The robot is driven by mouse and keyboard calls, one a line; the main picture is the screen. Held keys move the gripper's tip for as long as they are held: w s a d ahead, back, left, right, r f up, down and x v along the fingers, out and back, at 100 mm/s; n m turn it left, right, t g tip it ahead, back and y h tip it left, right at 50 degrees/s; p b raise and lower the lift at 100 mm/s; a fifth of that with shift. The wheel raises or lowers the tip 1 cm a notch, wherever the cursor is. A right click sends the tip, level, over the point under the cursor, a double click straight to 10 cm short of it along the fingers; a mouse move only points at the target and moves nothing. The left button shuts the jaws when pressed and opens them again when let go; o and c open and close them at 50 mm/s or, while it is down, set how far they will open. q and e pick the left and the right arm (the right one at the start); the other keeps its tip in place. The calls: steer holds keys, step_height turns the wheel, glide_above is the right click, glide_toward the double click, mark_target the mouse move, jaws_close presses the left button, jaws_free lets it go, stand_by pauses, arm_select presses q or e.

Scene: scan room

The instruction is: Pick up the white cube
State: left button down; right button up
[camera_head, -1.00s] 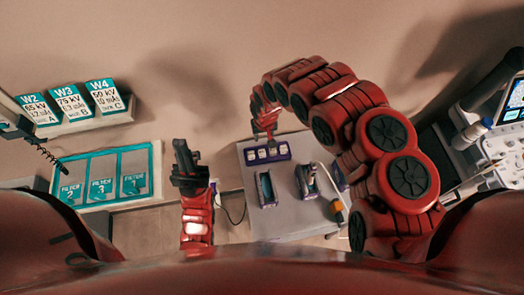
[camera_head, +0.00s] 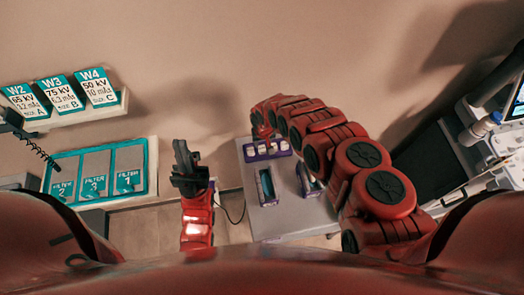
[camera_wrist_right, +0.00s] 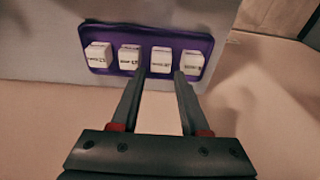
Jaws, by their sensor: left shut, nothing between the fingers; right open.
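Several white cubes with small dark print stand in a row in a purple tray (camera_wrist_right: 146,39). In the right wrist view, my right gripper (camera_wrist_right: 160,73) is open, with its two fingertips on either side of the third white cube from the left (camera_wrist_right: 161,60). I cannot tell whether the fingers touch it. The fourth cube (camera_wrist_right: 193,63) is just right of the right fingertip. In the head view the cubes (camera_head: 266,149) show at the table's far edge, and my arm hides most of the right gripper. My left gripper (camera_head: 181,153) is shut and empty, left of the table.
The grey table (camera_head: 290,215) also holds two dark purple-edged holders, one (camera_head: 265,187) in the clear and one (camera_head: 307,180) partly behind my right arm. A teal-framed filter board (camera_head: 97,172) and labelled cards (camera_head: 60,93) are at the left. Medical equipment (camera_head: 490,140) stands at the right.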

mark_target(262, 148)
step_height(262, 148, down, 5)
steer(key=b, duration=0.3)
steer(key=shift+a+r, duration=0.1)
steer(key=shift+r, duration=0.1)
steer(key=shift+f+b, duration=0.1)
steer(key=shift+b, duration=0.2)
steer(key=shift+w, duration=0.1)
steer(key=shift+r, duration=0.2)
steer(key=shift+c, duration=0.7)
jaws_close()
steer(key=shift+r, duration=0.1)
